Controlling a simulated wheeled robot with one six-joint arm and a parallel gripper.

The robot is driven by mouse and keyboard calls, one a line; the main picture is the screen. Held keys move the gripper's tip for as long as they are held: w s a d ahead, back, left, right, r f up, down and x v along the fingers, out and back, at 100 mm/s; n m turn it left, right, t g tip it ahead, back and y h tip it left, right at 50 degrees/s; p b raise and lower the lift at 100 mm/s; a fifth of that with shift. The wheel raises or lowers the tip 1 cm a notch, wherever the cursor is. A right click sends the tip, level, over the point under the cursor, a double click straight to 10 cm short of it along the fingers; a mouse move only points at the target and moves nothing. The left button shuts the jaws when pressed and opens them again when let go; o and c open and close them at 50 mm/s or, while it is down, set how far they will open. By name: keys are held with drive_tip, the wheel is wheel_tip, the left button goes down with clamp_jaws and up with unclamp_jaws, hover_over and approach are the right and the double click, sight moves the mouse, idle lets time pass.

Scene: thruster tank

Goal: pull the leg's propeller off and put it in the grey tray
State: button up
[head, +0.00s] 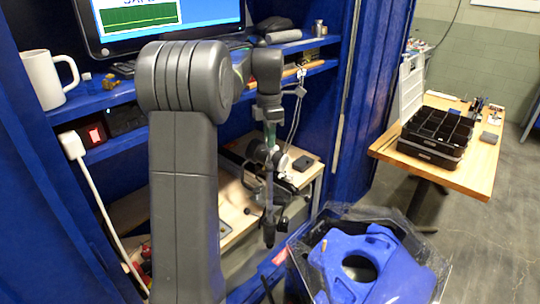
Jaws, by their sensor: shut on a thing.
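My gripper (268,220) points down in the middle of the view, over the edge of the light bench. It is shut on a dark thing at its tips, too small and dark to identify for sure. A blue body with a round opening (370,265) sits in a clear-walled tank (425,245) at the lower right, to the right of my gripper and apart from it. I cannot make out the leg and its propeller for certain. I cannot pick out a grey tray.
The light bench (238,222) stands inside a blue booth behind my gripper, with dark items on it. Blue shelves above hold a white mug (47,79) and a monitor (160,22). A wooden table (475,170) at right carries a black compartment box (437,135). Floor is clear at far right.

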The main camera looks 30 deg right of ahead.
drive_tip(key=shift+r+p, duration=1.25)
drive_tip(key=shift+r, duration=0.2)
drive_tip(key=shift+f, duration=0.1)
